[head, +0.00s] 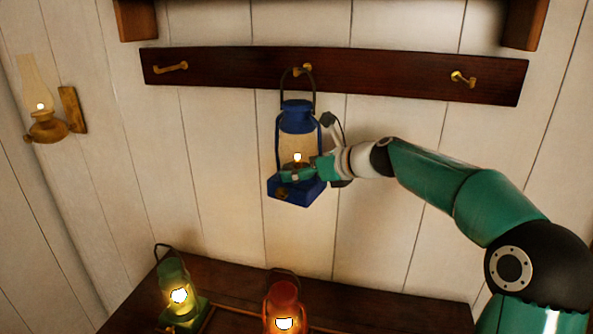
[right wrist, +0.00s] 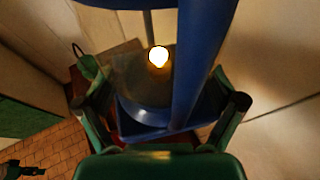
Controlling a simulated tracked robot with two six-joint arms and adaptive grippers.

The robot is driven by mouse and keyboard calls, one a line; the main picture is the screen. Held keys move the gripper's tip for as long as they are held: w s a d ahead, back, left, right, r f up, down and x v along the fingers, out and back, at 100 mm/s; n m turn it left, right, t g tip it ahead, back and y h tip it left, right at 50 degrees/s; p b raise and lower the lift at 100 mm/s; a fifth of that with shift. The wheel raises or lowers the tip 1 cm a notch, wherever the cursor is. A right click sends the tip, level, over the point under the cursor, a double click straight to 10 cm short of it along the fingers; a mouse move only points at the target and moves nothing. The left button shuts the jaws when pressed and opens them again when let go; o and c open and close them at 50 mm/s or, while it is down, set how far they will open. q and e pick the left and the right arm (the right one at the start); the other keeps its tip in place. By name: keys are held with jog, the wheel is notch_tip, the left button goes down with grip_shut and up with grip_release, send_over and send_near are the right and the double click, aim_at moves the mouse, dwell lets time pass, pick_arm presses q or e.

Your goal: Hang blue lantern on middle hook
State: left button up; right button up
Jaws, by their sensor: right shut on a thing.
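The blue lantern (head: 298,122) is upright in front of the white plank wall, with its lamp lit. It also shows close up in the right wrist view (right wrist: 203,60). My right gripper (head: 303,172) is shut on the lantern's lower part, coming from the right. The lantern's dark bail handle stands up and its top overlaps the brass middle hook (head: 302,70) in the head view. I cannot tell whether the handle is over the hook or only in front of it. The dark wooden hook rail (head: 400,82) runs across the wall. My left gripper is not in view.
Left hook (head: 171,67) and right hook (head: 463,78) are empty. A green lantern (head: 176,285) and a red-orange lantern (head: 284,304) stand lit on the dark wooden surface (head: 400,312) below. A wall lamp (head: 45,115) is at left. Shelf brackets (head: 137,18) are above the rail.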

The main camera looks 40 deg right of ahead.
jog(key=shift+r, duration=0.15)
jog(key=o, duration=1.5)
jog(key=shift+c, duration=0.2)
